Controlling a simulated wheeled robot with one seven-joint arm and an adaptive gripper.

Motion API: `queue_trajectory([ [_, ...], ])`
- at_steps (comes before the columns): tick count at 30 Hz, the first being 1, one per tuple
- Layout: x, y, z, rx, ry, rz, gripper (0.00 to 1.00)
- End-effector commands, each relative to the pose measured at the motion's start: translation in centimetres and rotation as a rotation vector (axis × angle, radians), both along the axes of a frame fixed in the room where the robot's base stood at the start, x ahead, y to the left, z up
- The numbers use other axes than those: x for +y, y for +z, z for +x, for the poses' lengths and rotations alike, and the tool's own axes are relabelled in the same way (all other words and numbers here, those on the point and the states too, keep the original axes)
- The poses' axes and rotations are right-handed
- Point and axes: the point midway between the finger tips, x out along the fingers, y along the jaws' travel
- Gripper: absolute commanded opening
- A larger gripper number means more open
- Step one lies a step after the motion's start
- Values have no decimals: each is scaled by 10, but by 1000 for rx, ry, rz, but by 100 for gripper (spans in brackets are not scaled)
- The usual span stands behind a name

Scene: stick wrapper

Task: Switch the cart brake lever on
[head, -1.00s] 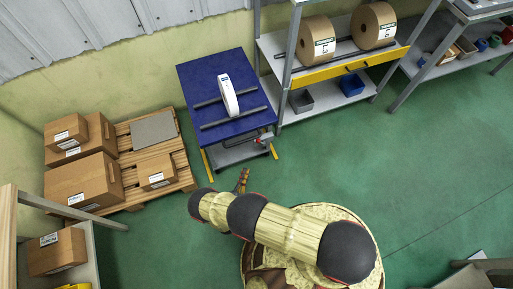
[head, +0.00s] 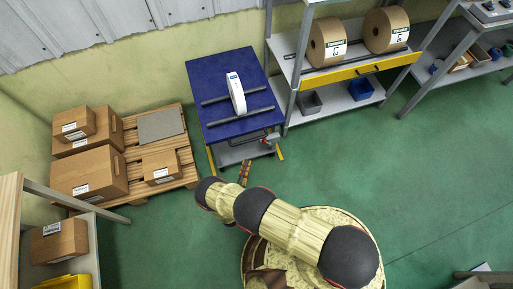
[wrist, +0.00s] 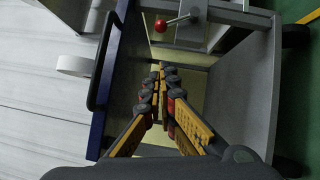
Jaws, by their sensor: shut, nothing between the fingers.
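The cart has a blue top (head: 207,73) and a grey lower shelf (head: 240,153). Its brake lever, a metal rod with a red knob (wrist: 160,26), sticks out from a grey bracket in the wrist view. In the head view the lever's red part (head: 268,140) shows small at the cart's near right corner. My gripper (wrist: 160,72) is shut and empty. In the wrist view its fingertips are below the red knob, apart from it in the picture. In the head view my gripper (head: 245,172) is at the cart's near side, below and left of the lever.
A white ring-shaped roll (head: 236,94) stands on the cart top between two dark bars. A shelf rack (head: 300,80) stands close on the right. A pallet (head: 188,165) with boxes is on the left. Green floor is free at the right.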

Motion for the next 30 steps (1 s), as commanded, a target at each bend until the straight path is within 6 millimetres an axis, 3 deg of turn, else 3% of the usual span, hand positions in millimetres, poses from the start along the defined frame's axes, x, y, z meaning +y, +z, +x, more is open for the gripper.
queue_trajectory([
  [12,-26,7,74,-1,-5,0,0],
  [18,-49,13,84,0,-3,-2,0],
  [30,-57,16,88,-1,0,0,0],
])
